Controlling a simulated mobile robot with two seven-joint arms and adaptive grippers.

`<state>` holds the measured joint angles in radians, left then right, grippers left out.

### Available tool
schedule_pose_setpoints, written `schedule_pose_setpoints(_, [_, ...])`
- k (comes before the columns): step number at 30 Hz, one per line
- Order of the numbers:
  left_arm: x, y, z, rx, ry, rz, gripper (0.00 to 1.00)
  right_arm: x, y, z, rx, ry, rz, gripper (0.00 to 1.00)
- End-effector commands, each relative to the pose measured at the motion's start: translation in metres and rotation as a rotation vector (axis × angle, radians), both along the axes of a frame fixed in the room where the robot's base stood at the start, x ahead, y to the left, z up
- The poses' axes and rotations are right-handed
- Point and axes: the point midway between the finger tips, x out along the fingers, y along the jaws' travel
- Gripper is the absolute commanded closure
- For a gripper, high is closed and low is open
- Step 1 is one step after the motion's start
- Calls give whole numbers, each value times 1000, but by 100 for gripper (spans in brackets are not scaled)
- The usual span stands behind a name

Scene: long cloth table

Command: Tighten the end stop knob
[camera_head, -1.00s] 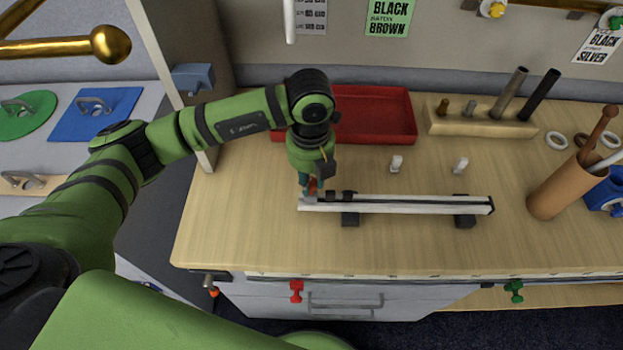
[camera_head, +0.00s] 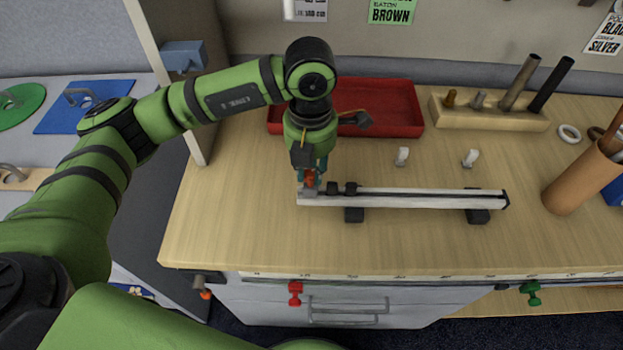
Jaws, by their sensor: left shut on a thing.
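A pale rail (camera_head: 420,201) lies across the wooden bench on two dark supports. A grey end stop block (camera_head: 309,193) sits at its left end, with a small red knob (camera_head: 309,178) on top. My left gripper (camera_head: 310,176) points down over the left end of the rail and is shut on the red knob; its fingers partly hide the knob. Two dark blocks (camera_head: 342,188) sit on the rail just right of the end stop. My right gripper is not in view.
A red tray (camera_head: 385,105) lies behind the arm. Two small white pegs (camera_head: 402,156) stand behind the rail. A wooden rack (camera_head: 490,112) with several rods is at the back right. A brown cup (camera_head: 582,178) stands at the right. The bench front is clear.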

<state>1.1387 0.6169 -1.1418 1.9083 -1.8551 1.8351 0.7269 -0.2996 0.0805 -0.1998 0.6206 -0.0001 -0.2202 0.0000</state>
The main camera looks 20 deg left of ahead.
Motion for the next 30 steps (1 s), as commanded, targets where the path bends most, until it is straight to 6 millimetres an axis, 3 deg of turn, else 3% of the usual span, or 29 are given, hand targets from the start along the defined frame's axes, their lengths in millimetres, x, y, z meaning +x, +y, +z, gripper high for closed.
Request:
schedule_pose_setpoints(1, [0,0,-7,1,0,-61,100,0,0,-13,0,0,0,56])
schedule_pose_setpoints(24, [0,0,-7,2,2,-1114,100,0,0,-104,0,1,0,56])
schedule_pose_setpoints(25, [0,0,-2,2,3,-1104,64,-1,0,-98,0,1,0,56])
schedule_pose_setpoints(30, [0,0,-1,1,2,-1098,26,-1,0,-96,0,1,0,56])
